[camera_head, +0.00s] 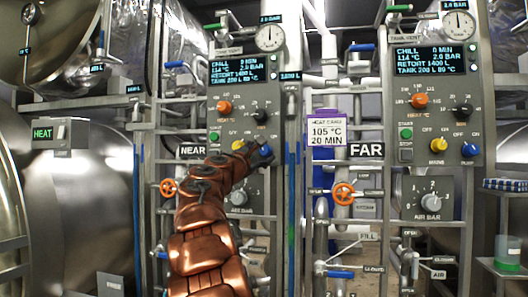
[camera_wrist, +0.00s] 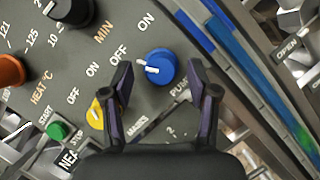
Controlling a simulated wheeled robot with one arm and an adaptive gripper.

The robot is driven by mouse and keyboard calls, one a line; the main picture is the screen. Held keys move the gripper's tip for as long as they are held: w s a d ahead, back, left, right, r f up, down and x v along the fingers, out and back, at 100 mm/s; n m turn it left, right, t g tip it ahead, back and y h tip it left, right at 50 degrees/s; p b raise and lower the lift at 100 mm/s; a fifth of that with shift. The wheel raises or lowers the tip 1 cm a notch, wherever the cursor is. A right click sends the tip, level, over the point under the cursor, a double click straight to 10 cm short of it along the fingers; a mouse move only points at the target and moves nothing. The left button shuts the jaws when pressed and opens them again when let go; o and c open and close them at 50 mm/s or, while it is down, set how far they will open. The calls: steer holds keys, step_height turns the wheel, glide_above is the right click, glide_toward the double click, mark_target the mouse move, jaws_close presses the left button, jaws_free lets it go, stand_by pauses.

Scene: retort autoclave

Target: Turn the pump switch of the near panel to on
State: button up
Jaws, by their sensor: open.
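The near panel (camera_head: 238,100) is the left grey panel in the head view, above the NEAR sign (camera_head: 192,150). The label below the knob is partly covered by my right finger. My gripper (camera_wrist: 160,78) is open and empty, with one dark finger on each side of the blue knob. I cannot tell whether either finger touches it. In the head view my gripper (camera_head: 248,154) is at the panel's lower part.
A yellow mains knob (camera_wrist: 96,112) sits left of my left finger, with a green start button (camera_wrist: 57,131) farther left. Blue pipes (camera_wrist: 250,70) run along the panel's right edge. An orange valve wheel (camera_head: 343,193) and the similar far panel (camera_head: 432,105) stand to the right.

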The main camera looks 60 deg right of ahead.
steer(key=shift+x, duration=0.85)
jaws_close()
